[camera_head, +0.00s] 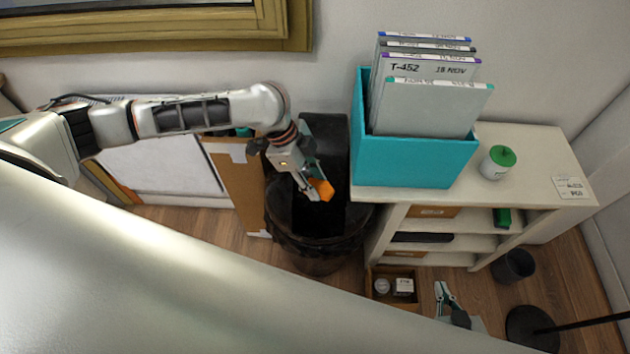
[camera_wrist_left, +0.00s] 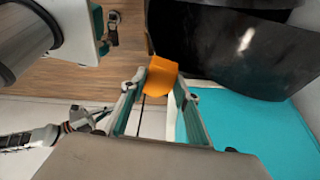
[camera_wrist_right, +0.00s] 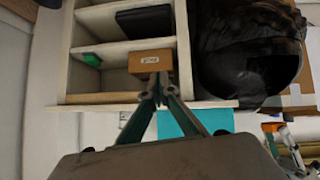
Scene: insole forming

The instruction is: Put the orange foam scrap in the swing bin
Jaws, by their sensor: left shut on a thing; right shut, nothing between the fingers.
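The orange foam scrap (camera_head: 323,190) is between the fingertips of my left gripper (camera_head: 314,191). It also shows in the left wrist view (camera_wrist_left: 163,77), pinched between both fingers of that gripper (camera_wrist_left: 160,88). The swing bin (camera_head: 318,240) is black, with a dark liner around its rim, and stands between the cardboard and the shelf unit. In the head view the scrap appears over the bin's dark opening; its exact height above it I cannot tell. My right gripper (camera_head: 443,296) is low in front of the shelf; its fingers meet, empty, in the right wrist view (camera_wrist_right: 159,90).
The white shelf unit (camera_head: 540,150) stands right of the bin, bearing a teal file box (camera_head: 405,160) and a green-lidded jar (camera_head: 498,163). A cardboard sheet (camera_head: 235,180) leans left of the bin. A small box (camera_head: 378,275) and a dark pot (camera_head: 514,265) stand on the floor.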

